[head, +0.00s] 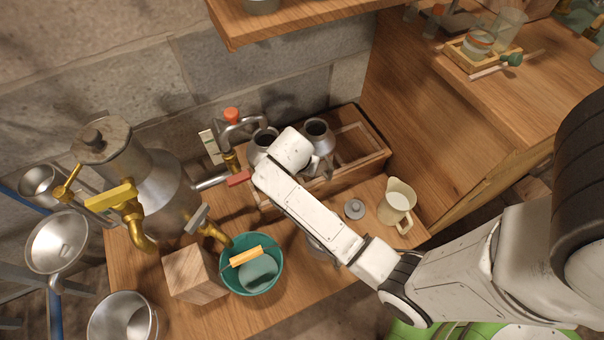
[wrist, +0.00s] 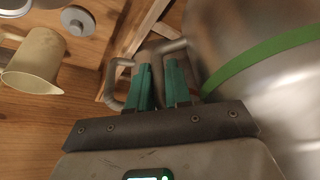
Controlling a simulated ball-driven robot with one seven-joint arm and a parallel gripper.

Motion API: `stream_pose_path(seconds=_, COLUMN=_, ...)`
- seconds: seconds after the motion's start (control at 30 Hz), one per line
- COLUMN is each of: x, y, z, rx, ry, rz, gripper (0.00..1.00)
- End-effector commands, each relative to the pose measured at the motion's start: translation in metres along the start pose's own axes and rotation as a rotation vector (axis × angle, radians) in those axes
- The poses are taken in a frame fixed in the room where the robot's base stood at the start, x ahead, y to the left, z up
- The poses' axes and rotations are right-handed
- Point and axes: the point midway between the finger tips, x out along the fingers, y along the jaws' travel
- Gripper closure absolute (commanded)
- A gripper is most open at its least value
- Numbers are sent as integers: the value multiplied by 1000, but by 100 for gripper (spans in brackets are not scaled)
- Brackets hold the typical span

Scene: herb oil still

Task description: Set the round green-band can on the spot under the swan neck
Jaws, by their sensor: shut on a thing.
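The round green-band can (wrist: 260,115) fills the right of the wrist view. It is grey metal with a green stripe around it. My gripper (wrist: 160,82) has its green fingers shut on a grey metal handle beside the can's wall. In the head view my wrist hides the fingers, and I cannot make out the green band. A curved grey pipe with a red knob, which looks like the swan neck (head: 240,126), stands left of my wrist. The spot under it is not clearly visible.
Two grey cans (head: 264,140) (head: 318,133) show at the wooden crate (head: 374,150). A cream jug (head: 397,203) and a grey lid (head: 354,208) stand to the right. A teal bowl (head: 278,282), wooden block (head: 193,275) and brass-tapped still (head: 170,185) stand to the left.

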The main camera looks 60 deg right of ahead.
Motion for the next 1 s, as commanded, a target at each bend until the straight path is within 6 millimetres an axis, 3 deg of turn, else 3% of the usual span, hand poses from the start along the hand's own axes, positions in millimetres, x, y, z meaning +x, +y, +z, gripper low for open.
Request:
stream_pose_path(seconds=0.2, x=28, y=0, z=11, rx=0, ry=0, rz=0, gripper=100)
stream_pose_path(seconds=0.57, x=31, y=0, z=12, rx=1, ry=0, rz=-1, gripper=100)
stream_pose_path(seconds=0.6, x=32, y=1, z=13, rx=0, ry=-1, rz=0, gripper=81)
stream_pose_path(seconds=0.87, x=31, y=1, z=13, rx=0, ry=-1, rz=0, gripper=56)
stream_pose_path(seconds=1.0, x=31, y=1, z=13, rx=0, ry=-1, rz=0, gripper=56)
